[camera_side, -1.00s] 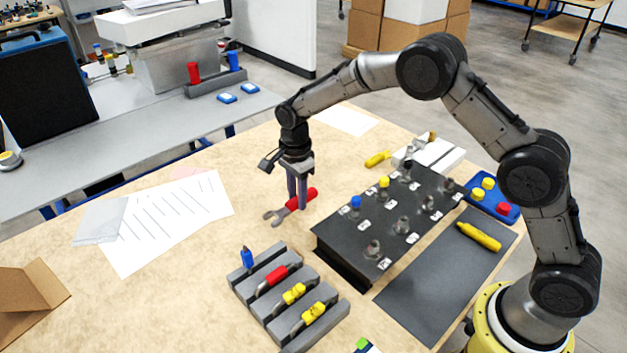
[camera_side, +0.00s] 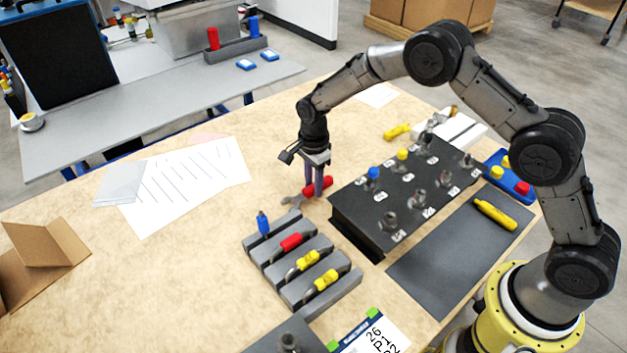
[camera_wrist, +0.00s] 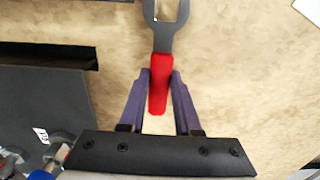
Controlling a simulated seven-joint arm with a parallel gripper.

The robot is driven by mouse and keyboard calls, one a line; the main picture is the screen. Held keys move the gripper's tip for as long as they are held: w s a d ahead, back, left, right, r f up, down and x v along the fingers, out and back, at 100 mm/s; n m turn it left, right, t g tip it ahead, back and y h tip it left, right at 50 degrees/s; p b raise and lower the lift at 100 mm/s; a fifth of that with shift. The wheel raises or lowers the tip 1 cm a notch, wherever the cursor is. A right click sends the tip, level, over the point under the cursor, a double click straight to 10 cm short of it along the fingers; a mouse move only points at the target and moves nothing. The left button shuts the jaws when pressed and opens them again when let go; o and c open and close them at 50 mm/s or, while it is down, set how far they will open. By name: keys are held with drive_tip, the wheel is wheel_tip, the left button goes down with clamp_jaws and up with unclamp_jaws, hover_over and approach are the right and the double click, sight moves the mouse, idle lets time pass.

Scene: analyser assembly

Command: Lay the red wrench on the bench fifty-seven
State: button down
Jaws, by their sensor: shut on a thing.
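The red wrench (camera_side: 319,187) has a red handle and a grey open-ended jaw. My gripper (camera_side: 313,192) is shut on its handle, left of the black panel block in the side view. The wrench lies roughly level, low over or touching the bench (camera_side: 215,268); I cannot tell which. In the wrist view the handle (camera_wrist: 159,85) sits between the two purple fingers (camera_wrist: 159,78), and the jaw points away from my gripper over bare bench.
The black block (camera_side: 372,208) with numbered fittings stands close right of the wrench. A grey slotted rack (camera_side: 262,250) holding red, yellow and blue-handled tools is in front. Papers (camera_side: 190,180) lie left, a cardboard box (camera_side: 45,255) at far left. The bench between is bare.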

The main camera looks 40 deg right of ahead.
drive_tip(key=shift+f, duration=0.4)
idle(0.5)
drive_tip(key=c, duration=0.5)
unclamp_jaws()
drive_tip(key=shift+c, duration=0.2)
